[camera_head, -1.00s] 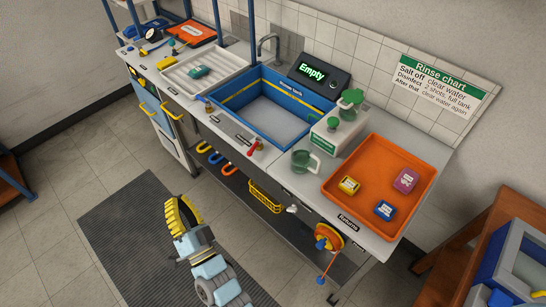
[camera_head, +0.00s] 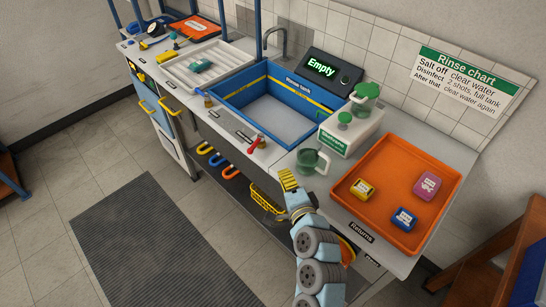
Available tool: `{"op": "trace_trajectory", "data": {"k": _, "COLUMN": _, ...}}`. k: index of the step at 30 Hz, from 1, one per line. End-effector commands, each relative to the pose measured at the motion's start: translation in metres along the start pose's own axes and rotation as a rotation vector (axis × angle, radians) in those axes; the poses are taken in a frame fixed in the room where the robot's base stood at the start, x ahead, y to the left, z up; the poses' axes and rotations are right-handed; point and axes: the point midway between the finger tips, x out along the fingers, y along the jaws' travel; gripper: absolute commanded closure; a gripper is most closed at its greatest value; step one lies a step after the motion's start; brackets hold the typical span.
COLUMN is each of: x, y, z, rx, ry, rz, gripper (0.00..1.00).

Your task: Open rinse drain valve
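The blue rinse tank (camera_head: 275,108) is set into the counter, and its bare grey floor shows. A red-handled valve (camera_head: 256,144) sits on the counter's front edge. A blue-handled valve with a brass-coloured base (camera_head: 205,97) sits farther left along that edge. Their small labels are unreadable, so I cannot tell which one is the drain valve. My gripper (camera_head: 287,179), with yellow fingers, is in front of the counter, right of and below the red valve in the picture. It appears apart from both valves and holds nothing visible. Its finger gap is not clear.
The display (camera_head: 330,72) reads "Empty". A green cup (camera_head: 311,160) stands near my gripper, beside a white dispenser box (camera_head: 350,130) with a green pump. An orange tray (camera_head: 385,205) holds three small packs. A yellow basket (camera_head: 266,198) hangs under the counter. A dark floor mat (camera_head: 160,240) is clear.

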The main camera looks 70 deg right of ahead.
Motion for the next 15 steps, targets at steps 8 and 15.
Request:
{"op": "trace_trajectory", "data": {"k": 8, "x": 0.021, "y": -0.003, "z": -0.001, "rx": -0.002, "ry": 0.001, "rz": -0.003, "gripper": 1.0}}
{"op": "trace_trajectory", "data": {"k": 15, "x": 0.051, "y": -0.002, "z": -0.001, "rx": 0.0, "ry": -0.001, "rz": -0.002, "gripper": 1.0}}
